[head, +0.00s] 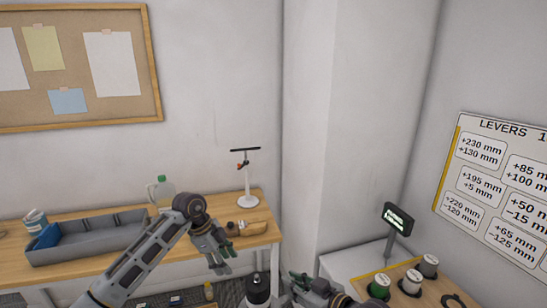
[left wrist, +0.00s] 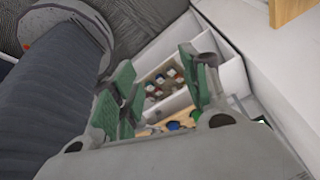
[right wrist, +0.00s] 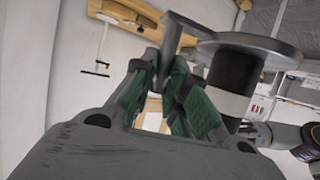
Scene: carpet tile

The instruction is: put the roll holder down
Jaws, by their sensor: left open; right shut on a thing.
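The roll holder looks like a grey disc with a black-and-white cylinder (right wrist: 236,75) on it, close up in the right wrist view. In the head view a dark upright cylinder (head: 258,291) at the bottom edge appears to be the same thing. My right gripper (head: 301,281) is beside it. In the right wrist view this gripper (right wrist: 165,60) is shut on a narrow grey part next to the disc; the exact contact is partly hidden by the fingers. My left gripper (head: 218,262) is open and empty, in front of the wooden table. Its spread fingers show in the left wrist view (left wrist: 163,75).
The wooden table (head: 75,268) carries a grey tray (head: 90,240), a jug (head: 162,191), a white stand with a black crossbar (head: 248,185) and a wooden block. A white surface at right holds several spools (head: 411,282) and a small display (head: 398,219).

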